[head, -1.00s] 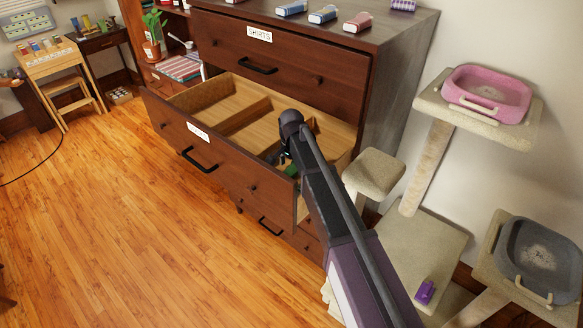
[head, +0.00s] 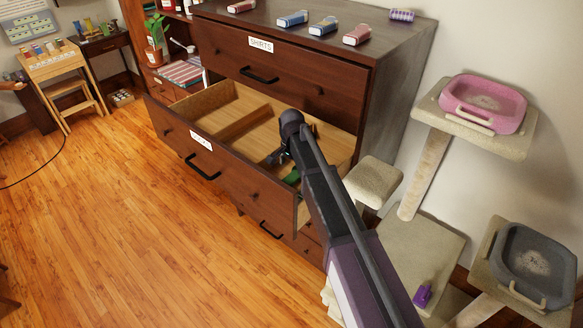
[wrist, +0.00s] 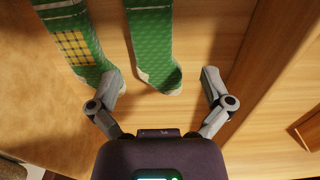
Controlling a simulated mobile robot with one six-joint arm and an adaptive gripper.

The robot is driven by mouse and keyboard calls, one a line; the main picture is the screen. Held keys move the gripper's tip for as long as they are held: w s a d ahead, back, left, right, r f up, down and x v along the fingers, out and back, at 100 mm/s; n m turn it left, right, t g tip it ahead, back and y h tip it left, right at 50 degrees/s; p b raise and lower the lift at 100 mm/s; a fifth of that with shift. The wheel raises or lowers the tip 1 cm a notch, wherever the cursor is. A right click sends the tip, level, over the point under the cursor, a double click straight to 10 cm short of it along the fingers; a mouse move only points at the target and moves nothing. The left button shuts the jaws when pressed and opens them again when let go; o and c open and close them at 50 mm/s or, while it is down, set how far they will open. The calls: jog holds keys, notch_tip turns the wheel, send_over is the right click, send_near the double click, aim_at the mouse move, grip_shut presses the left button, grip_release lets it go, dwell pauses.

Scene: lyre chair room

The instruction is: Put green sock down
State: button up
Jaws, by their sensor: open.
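Two green socks lie in the open drawer's compartment in the wrist view. A plain green sock (wrist: 155,45) lies between the fingers of my gripper (wrist: 165,88), its pale toe close to them. A green sock with a yellow checked patch (wrist: 80,45) lies to its left, its toe by the left finger. My gripper is open, its fingers spread apart. In the head view my gripper (head: 283,158) is inside the drawer (head: 225,162) near its right end, with a bit of green (head: 292,178) below it. Whether the plain sock touches the drawer floor is hard to tell.
Wooden dividers (head: 245,122) split the drawer. A closed drawer labelled SHIRTS (head: 285,75) is above it. A cat tree with a pink bed (head: 484,104) and a grey bed (head: 535,266) stands right. The wooden floor (head: 110,240) at left is clear.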

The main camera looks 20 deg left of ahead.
aim_at(292, 175)
notch_tip(292, 175, up, 9)
jog(key=p, duration=0.8)
